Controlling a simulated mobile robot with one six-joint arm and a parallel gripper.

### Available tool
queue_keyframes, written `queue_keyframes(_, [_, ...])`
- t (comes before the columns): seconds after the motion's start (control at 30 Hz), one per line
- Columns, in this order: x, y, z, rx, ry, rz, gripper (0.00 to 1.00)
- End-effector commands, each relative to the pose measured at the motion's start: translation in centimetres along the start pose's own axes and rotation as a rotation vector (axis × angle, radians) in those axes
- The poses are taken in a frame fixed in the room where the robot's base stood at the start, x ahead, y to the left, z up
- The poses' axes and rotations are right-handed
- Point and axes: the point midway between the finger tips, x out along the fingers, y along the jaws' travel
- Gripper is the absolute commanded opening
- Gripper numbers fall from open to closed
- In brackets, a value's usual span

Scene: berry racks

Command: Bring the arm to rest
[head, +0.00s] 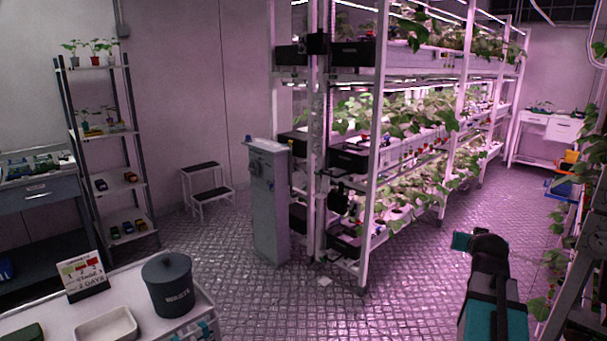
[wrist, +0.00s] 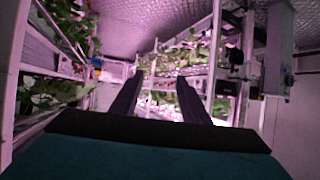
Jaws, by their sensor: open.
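My arm (head: 489,275) rises at the lower right of the head view, dark with teal parts, folded over open floor. My gripper's fingertips do not show clearly in the head view. In the wrist view my gripper (wrist: 160,82) shows two dark fingers standing well apart. Nothing is between them, and plants and racks show in the gap beyond. A teal and black part of my arm fills the bottom of that view.
A tall white berry rack (head: 372,180) stands mid-room. A grey cabinet (head: 268,200) is at its near end. A white table (head: 195,290) with a waste bin (head: 168,285) is at lower left. A ladder-like frame (head: 580,265) is close right of my arm.

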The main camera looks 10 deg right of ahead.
Motion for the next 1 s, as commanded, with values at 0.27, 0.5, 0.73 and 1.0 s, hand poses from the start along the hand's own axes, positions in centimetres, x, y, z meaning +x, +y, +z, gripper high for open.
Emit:
queue_keyframes(0.27, [3.7,-6.7,9.5,-0.044,-0.149,-0.077,0.42])
queue_keyframes(0.5, [5.3,-11.8,18.0,-0.089,-0.278,-0.133,0.42])
queue_keyframes(0.73, [5.7,-16.0,26.5,-0.138,-0.403,-0.181,0.42])
queue_keyframes(1.0, [4.7,-20.0,36.6,-0.203,-0.556,-0.227,0.42])
